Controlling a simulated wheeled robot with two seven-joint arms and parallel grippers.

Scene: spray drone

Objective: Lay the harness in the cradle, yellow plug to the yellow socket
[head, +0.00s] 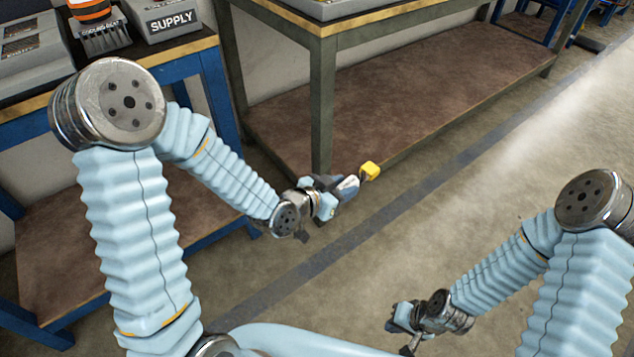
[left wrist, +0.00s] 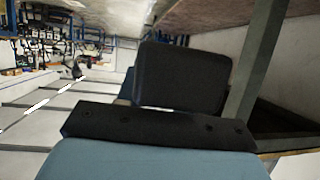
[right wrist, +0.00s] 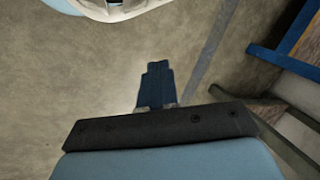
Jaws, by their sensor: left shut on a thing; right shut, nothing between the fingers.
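My left gripper (head: 342,190) is shut on the harness, held in the air in front of the workbench leg. The harness's yellow plug (head: 370,171) sticks out past the fingertips, up and to the right. In the left wrist view a dark block (left wrist: 182,78) stands at the fingers and hides them; the yellow plug does not show there. My right gripper (head: 404,328) is low in the head view, shut and empty. Its closed fingers (right wrist: 157,85) show in the right wrist view above bare floor. I cannot make out the cradle or a yellow socket in any view.
A blue-legged bench at the left carries a grey box marked SUPPLY (head: 170,17) and an orange-and-white item (head: 90,10). A grey tray-like thing (head: 350,8) is cut off on the far bench top. That bench has a brown lower shelf (head: 400,75). Floor at right is clear.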

